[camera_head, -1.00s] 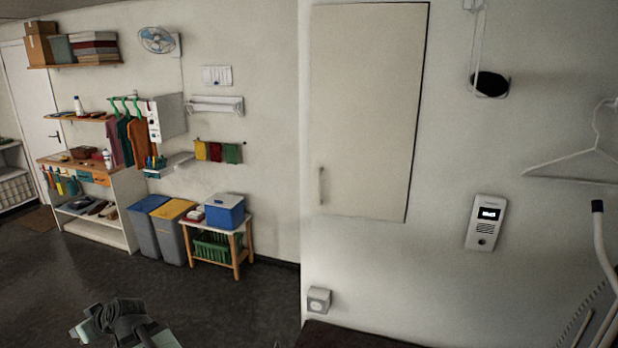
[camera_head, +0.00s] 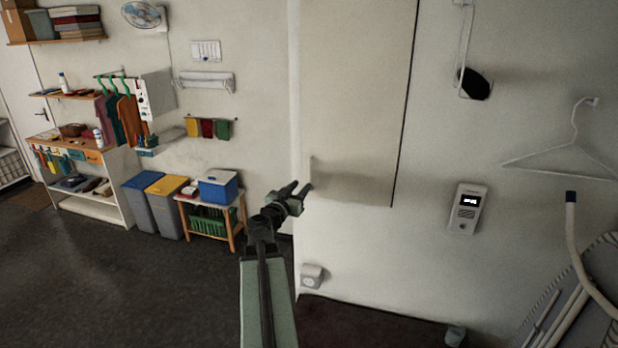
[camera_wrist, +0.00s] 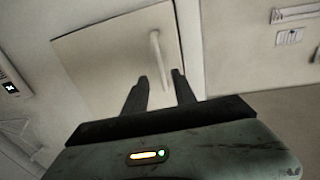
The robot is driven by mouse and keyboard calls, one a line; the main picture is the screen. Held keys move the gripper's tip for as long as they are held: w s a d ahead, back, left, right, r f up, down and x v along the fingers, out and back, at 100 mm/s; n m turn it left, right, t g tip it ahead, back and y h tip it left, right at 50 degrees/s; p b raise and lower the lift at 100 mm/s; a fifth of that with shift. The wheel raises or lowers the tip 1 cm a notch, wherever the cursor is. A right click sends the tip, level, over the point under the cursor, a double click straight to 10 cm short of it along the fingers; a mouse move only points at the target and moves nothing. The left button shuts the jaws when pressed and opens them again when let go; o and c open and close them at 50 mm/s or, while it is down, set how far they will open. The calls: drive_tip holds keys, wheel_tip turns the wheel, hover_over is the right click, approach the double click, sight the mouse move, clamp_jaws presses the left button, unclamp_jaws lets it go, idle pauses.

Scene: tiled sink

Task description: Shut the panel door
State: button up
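The panel door (camera_head: 358,100) is a plain cream rectangle on the wall at the middle of the head view, with a dark line down its right edge. I cannot tell exactly how far it stands from its frame. Its upright handle (camera_head: 311,170) is at the lower left; its lower end is close to my gripper in the picture. My gripper (camera_head: 299,188) is raised at the door's lower left corner. In the wrist view my gripper (camera_wrist: 160,88) has its two fingers apart and empty, and the pale handle (camera_wrist: 158,58) shows just beyond and between their tips.
An intercom (camera_head: 466,208), a wire hanger (camera_head: 565,150) and a bent white tube (camera_head: 585,250) are right of the door. A wall socket (camera_head: 311,276) is below. A small table with a blue box (camera_head: 217,187) and bins (camera_head: 150,212) stand left. The dark floor at lower left is clear.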

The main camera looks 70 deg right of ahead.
drive_tip(key=d, duration=0.7)
drive_tip(key=shift+s, duration=0.15)
drive_tip(key=shift+a, duration=0.1)
clamp_jaws()
idle(0.9)
